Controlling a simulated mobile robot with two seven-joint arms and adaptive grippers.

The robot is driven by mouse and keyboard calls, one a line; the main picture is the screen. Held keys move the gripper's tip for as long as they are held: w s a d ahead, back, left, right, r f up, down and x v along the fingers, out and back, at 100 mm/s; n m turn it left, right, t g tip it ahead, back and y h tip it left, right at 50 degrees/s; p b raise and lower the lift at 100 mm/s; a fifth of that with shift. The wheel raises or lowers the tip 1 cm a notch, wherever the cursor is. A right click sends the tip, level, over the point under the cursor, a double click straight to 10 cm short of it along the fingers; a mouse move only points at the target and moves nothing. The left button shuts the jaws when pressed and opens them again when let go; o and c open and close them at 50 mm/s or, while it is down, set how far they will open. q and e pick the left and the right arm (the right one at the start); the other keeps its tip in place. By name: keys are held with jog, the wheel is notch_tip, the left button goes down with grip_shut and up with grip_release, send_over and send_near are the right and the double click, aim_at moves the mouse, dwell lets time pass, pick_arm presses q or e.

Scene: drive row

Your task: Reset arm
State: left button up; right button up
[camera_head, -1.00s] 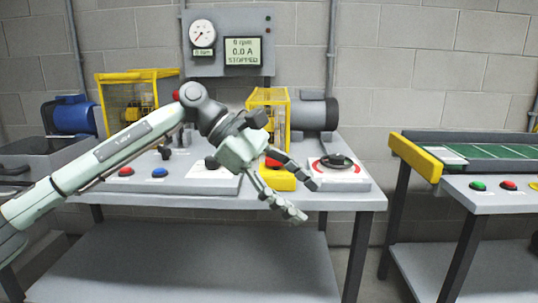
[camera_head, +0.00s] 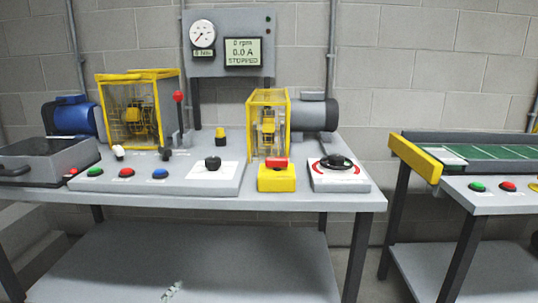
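Only a small pale green piece at the bottom edge of the head view shows, apparently the tip of my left gripper (camera_head: 172,291). It is in front of the bench's lower shelf (camera_head: 230,262), well below the bench top. Whether its fingers are open or shut cannot be made out, and the rest of the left arm is out of view. My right gripper is not in view.
The grey bench (camera_head: 300,203) carries a row of push buttons (camera_head: 126,173), a black knob (camera_head: 212,164), a red-handled lever (camera_head: 179,97), yellow guards (camera_head: 128,110), a yellow box with a red button (camera_head: 276,179) and a black rotary switch (camera_head: 336,163). A conveyor (camera_head: 480,150) stands at right.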

pick_arm(q)
jog(key=s+a+f+n+g, duration=0.2)
jog(key=s+f, duration=0.4)
jog(key=s, duration=0.3)
jog(key=s+a+f+n+g+y, duration=0.1)
jog(key=s+a+f+n+g, duration=0.1)
jog(key=s+f, duration=0.4)
jog(key=s+a+f+n+g, duration=0.3)
jog(key=s+f+g, duration=0.3)
jog(key=s, duration=0.6)
jog(key=shift+s+a, duration=0.15)
jog(key=shift+a, duration=0.25)
